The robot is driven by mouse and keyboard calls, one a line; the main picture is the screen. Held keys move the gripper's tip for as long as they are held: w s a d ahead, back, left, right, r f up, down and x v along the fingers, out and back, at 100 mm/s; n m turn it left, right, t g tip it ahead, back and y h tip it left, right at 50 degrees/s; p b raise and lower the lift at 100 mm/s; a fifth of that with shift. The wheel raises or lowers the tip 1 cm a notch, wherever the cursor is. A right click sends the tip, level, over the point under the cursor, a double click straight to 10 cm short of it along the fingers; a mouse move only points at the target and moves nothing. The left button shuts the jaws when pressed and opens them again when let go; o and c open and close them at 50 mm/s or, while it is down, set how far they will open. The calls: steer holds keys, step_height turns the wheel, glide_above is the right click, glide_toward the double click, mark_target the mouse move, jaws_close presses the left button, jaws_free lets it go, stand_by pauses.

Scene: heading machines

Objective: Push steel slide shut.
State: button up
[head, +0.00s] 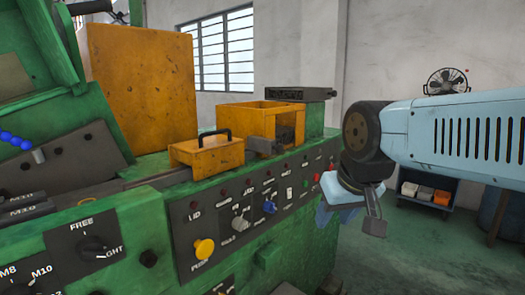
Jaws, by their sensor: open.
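A dark grey steel slide (302,94) lies flat at the back right of the green machine, level with the top of an orange housing (243,115). The housing's top and front are open, and its inside is dark. A grey steel block (262,146) sits at the housing's front left; I cannot tell whether it joins the slide. An orange cover with a black handle (207,155) stands left of the housing. My gripper (350,217) hangs open and empty, pointing down, right of the machine's control panel. It is apart from the slide, in front of it and lower.
The green machine's panel (255,210) carries several knobs, including a yellow button (204,248). A tall orange guard (140,85) rises at left. A cart with bins (427,192) and a fan (446,81) stand at the back right. The floor between is clear.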

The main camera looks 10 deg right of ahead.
steer(key=shift+a, duration=0.1)
steer(key=shift+o, duration=1.2)
steer(key=shift+w+a+f, duration=0.15)
steer(key=shift+a, duration=0.05)
steer(key=w+a+f+m+g+y, duration=0.2)
steer(key=w+a+m+y, duration=0.25)
steer(key=m, duration=0.25)
steer(key=m+t+y, duration=0.6)
steer(key=m+t, duration=0.5)
steer(key=m, duration=1.1)
glide_toward(281, 149)
steer(key=x, duration=1)
steer(key=shift+w+a, duration=0.15)
steer(key=shift+w, duration=0.25)
